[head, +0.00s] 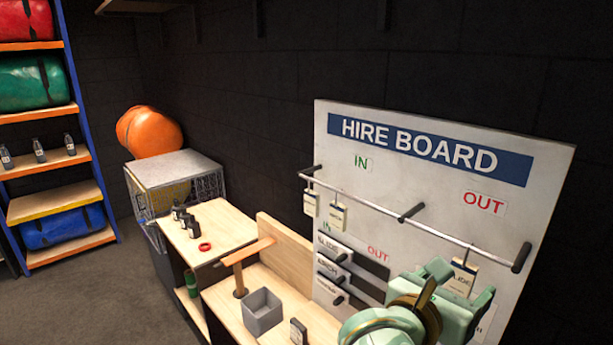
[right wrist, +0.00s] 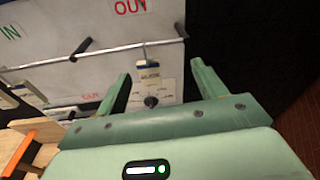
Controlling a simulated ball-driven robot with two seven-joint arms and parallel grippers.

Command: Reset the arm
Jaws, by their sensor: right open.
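My right gripper (head: 462,284) is open in front of the lower right of the white hire board (head: 400,185). Its two pale green fingers also show in the right wrist view (right wrist: 162,88), spread apart and pointing at the board. A labelled tag (head: 464,276) hangs from the rail under the red OUT sign. In the right wrist view this tag (right wrist: 149,73) shows in the gap between the fingers, hanging from the rail, not gripped. A dark knob (right wrist: 151,101) on a pale plate shows below it. My left gripper is not in view.
The rail (head: 380,207) with dark pegs sticks out from the board. Two tags (head: 338,217) hang under IN, above several labelled sliders (head: 329,271). A wooden bench with a grey bin (head: 262,311) stands left of the board. The floor (head: 90,300) further left is clear.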

